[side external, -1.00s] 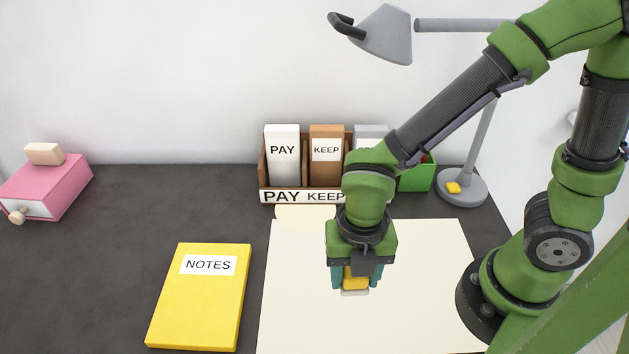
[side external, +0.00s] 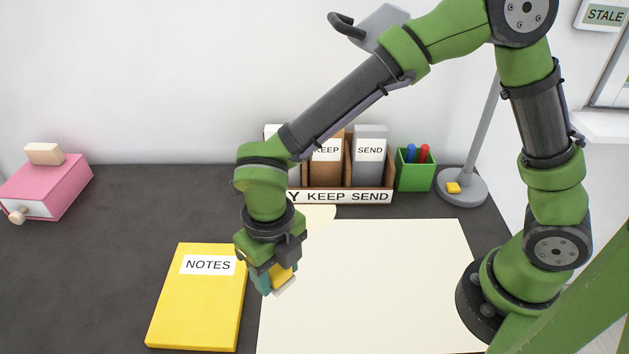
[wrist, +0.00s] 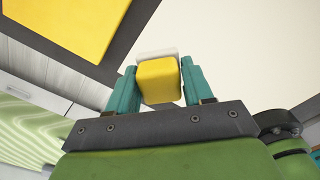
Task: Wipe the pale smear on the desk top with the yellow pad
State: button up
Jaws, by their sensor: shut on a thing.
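My gripper (side external: 270,281) is shut on the yellow pad (side external: 281,274), which has a whitish underside. In the wrist view the yellow pad (wrist: 160,83) sits between the two teal fingers. The gripper is tilted and appears above the left edge of the large cream sheet, near the yellow notebook; the exact height is unclear. A pale, rounded cream patch (side external: 321,214) shows on the dark desk top (side external: 110,240), between the letter rack and the sheet. My arm and gripper cover its left part. I cannot tell for certain that it is the smear.
The yellow NOTES book (side external: 200,305) lies just left of the gripper. The cream sheet (side external: 380,290) is bare. Behind stand the letter rack (side external: 360,197), a green pen cup (side external: 415,175) and a grey lamp (side external: 462,190). A pink box (side external: 50,185) is far left.

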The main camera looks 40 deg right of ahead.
aim_at(281, 298)
jog(key=shift+f, duration=3.5)
jog(key=shift+s+d+f, duration=0.4)
jog(key=shift+f, duration=0.2)
jog(key=shift+c, duration=0.4)
jog(key=shift+s+d, duration=3.2)
jog(key=shift+d, duration=0.05)
jog(key=shift+w+a, duration=3.2)
jog(key=shift+a, duration=0.1)
jog(key=shift+w+a, duration=0.3)
jog(key=shift+w, duration=0.25)
jog(key=shift+w+d, duration=0.25)
jog(key=shift+d, duration=0.05)
jog(key=shift+s+d, duration=0.1)
jog(key=shift+d, duration=0.15)
jog(key=shift+s+d, duration=3.45)
jog(key=shift+s, duration=0.05)
jog(key=shift+w+a+r, duration=0.15)
jog(key=shift+w+a, duration=0.6)
jog(key=shift+w, duration=0.05)
jog(key=shift+w+a+f, duration=0.2)
jog(key=shift+a+f, duration=0.05)
jog(key=shift+w+a+r, duration=0.1)
jog(key=shift+w+a, duration=2.55)
notch_tip(281, 298, up, 2)
jog(key=shift+r, duration=3.15)
